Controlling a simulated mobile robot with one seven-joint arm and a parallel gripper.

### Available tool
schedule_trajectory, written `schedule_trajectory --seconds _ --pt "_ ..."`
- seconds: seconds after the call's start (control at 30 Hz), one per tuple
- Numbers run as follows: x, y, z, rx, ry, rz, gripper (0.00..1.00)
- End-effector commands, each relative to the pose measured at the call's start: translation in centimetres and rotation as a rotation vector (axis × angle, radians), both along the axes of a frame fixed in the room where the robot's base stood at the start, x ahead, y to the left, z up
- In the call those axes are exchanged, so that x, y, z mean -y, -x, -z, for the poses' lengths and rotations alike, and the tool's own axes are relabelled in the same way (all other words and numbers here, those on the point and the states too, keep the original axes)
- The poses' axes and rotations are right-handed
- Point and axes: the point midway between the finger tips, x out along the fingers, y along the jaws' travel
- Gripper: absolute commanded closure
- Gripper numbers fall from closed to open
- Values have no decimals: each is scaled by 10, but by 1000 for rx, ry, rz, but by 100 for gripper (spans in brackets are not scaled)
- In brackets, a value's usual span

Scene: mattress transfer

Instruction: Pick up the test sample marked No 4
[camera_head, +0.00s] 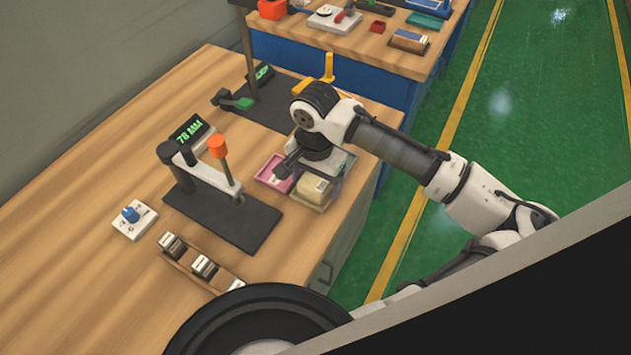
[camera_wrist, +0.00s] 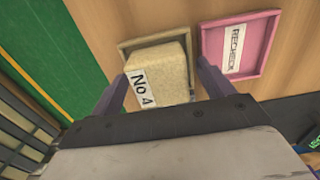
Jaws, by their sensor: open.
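The test sample marked No 4 (camera_wrist: 158,72) is a beige block with a white label. It sits in a shallow tan tray (camera_wrist: 124,46), slightly turned, in the wrist view. In the head view the sample (camera_head: 314,188) is at the table's right edge, partly under my arm. My gripper (camera_wrist: 162,68) is open, with one purple-grey finger on each side of the block in the picture. I cannot tell whether the fingers touch it or how far above it they are. In the head view my gripper (camera_head: 292,166) is over the trays, one finger hidden.
A pink tray (camera_wrist: 264,24) labelled RECHECK lies beside the tan tray. A black test stand (camera_head: 225,215) with a green display stands left of the trays. A wooden rack with dark pieces (camera_head: 203,267) lies in front. Green floor is beyond the table edge.

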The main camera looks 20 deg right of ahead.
Motion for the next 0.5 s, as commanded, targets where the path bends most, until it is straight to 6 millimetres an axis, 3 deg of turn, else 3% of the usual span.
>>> schedule_trajectory --seconds 0.2,0.5 --pt "0 0 1 1 -1 0 21" --pt "0 0 0 1 -1 0 61"
